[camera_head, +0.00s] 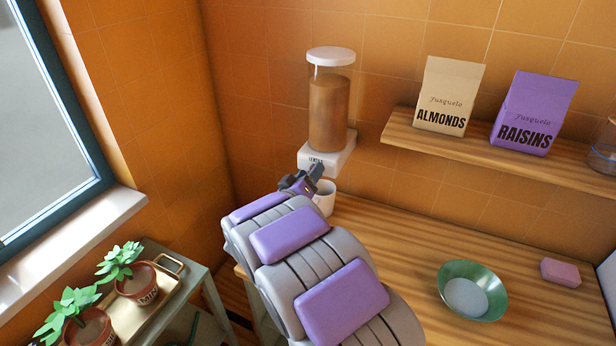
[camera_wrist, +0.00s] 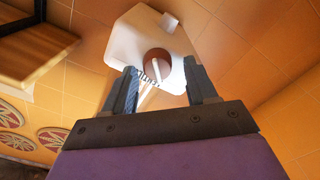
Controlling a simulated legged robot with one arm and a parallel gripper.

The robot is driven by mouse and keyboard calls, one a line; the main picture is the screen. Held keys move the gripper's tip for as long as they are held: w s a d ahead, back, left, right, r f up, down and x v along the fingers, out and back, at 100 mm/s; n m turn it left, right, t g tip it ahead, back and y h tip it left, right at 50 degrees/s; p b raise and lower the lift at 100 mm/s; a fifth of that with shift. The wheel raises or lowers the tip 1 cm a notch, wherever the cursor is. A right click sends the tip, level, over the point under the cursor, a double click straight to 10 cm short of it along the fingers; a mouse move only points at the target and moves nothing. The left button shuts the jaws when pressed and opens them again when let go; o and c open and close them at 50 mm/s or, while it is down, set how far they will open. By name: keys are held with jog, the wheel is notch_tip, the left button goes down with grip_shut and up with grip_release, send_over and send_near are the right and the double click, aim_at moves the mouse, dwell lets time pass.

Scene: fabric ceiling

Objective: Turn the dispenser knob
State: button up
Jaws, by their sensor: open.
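The dispenser (camera_head: 329,110) has a clear cylinder of brown contents, a white lid and a white base, fixed on the orange tiled wall. In the wrist view its white base (camera_wrist: 128,48) fills the space ahead of my gripper, with dark lettering, a round brown area and a pale bar across it. The pale bar (camera_wrist: 156,72) may be the knob; I cannot tell for sure. My gripper (camera_wrist: 159,68) is open, its two dark fingers on either side of the bar and lettering. Whether they touch anything is unclear. In the head view my gripper (camera_head: 309,178) is just below the base's front and hides part of it.
A white cup (camera_head: 325,198) stands on the wooden counter (camera_head: 400,240) below the dispenser, partly behind my gripper. A green bowl (camera_head: 472,290) and a pink block (camera_head: 560,272) lie to the right. A shelf (camera_head: 500,153) with almond and raisin bags is at upper right.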

jog(key=c, duration=1)
jog(key=shift+m, duration=0.3)
jog(key=shift+s+d+m+p, duration=0.1)
jog(key=shift+m+p, duration=0.35)
jog(key=shift+m, duration=1.05)
jog(key=shift+d+m+p, duration=0.1)
jog(key=shift+m+p, duration=0.3)
jog(key=shift+m, duration=1.1)
